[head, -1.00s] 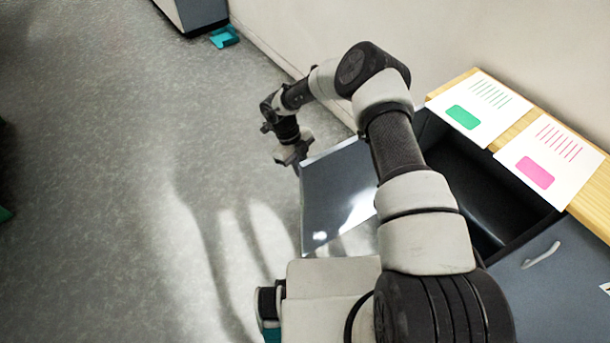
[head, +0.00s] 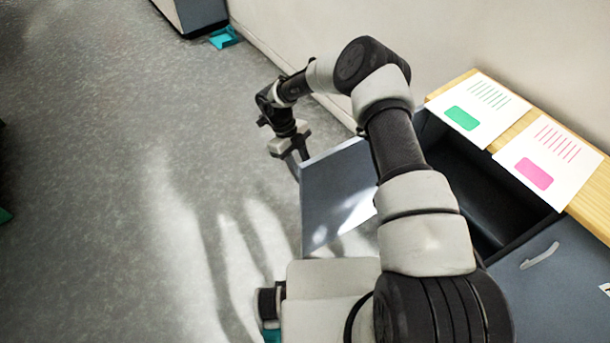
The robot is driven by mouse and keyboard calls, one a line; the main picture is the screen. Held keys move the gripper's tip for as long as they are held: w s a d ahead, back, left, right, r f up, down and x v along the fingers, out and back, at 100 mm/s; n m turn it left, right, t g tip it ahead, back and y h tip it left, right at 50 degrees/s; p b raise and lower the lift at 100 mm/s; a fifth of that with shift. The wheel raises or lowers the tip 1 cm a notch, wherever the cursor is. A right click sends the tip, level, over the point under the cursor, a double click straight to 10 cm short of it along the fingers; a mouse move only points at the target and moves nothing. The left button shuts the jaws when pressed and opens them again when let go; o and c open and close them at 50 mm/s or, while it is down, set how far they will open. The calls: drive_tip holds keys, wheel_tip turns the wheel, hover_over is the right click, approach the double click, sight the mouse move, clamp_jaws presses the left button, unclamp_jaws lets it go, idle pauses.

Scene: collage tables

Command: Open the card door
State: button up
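The card door (head: 333,190) is a grey-blue panel standing swung out from the cabinet, left of its dark open compartment (head: 472,185). My arm crosses in front of it and hides part of the door and the opening. My gripper (head: 296,165) points down beside the door's far upper corner. Its two fingers look spread apart, with nothing seen between them. I cannot tell whether a finger touches the door edge.
Two white cards, one with a green block (head: 478,109) and one with a pink block (head: 549,162), lie on the wooden top (head: 590,212). A closed grey door with a pale handle (head: 540,256) is at right.

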drive_tip(key=p+v, duration=0.1)
drive_tip(key=v, duration=1.3)
drive_tip(key=shift+w+r, duration=0.2)
drive_tip(key=shift+r, duration=0.05)
